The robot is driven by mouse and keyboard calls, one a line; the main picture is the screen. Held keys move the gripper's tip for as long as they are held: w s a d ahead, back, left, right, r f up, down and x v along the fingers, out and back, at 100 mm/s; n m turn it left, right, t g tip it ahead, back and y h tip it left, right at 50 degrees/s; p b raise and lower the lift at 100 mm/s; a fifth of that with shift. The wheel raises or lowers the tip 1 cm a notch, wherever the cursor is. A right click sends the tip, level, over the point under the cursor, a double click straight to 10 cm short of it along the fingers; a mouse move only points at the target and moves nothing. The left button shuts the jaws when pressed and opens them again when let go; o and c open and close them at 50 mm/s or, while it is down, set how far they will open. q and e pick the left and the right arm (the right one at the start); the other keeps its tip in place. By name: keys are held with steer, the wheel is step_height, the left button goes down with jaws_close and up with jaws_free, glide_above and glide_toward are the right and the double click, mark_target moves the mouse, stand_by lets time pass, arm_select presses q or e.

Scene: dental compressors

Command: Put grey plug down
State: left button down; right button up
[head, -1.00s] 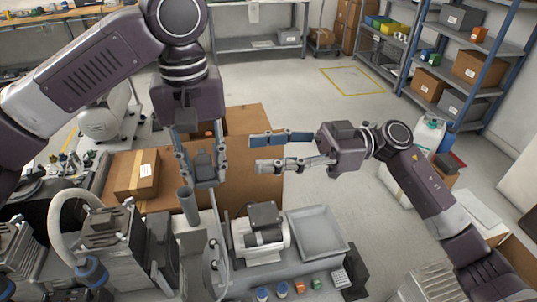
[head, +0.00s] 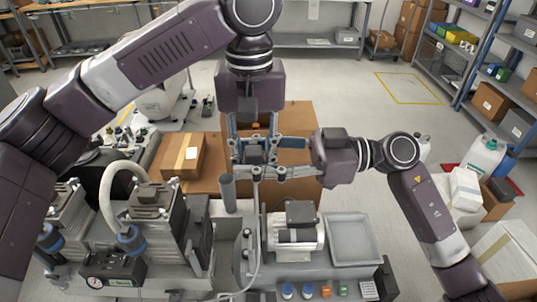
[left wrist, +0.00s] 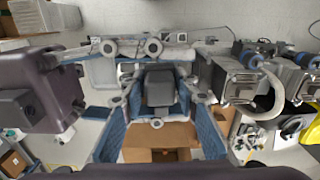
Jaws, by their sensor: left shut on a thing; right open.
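The grey plug (head: 254,152) is held upright between the fingers of my left gripper (head: 253,162), which points down above the work area. In the left wrist view the plug (left wrist: 160,88) shows as a dark grey block between the blue finger pads. A pale cable (head: 257,215) runs down below it toward the bench. My right gripper (head: 272,158) comes in from the right, open, with its fingers at the left gripper's fingertips and beside the plug. Contact between the right fingers and the plug cannot be told.
Below are a grey motor unit (head: 293,236), an empty grey tray (head: 352,240) and a grey upright tube (head: 228,191). Compressor units (head: 155,215) stand at the left. A cardboard box (head: 183,157) lies on a larger brown carton behind. The tray's floor is clear.

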steer(key=shift+a, duration=0.1)
jaws_close()
arm_select(q)
steer(key=c, duration=1.4)
jaws_free()
arm_select(e)
steer(key=shift+s, duration=0.1)
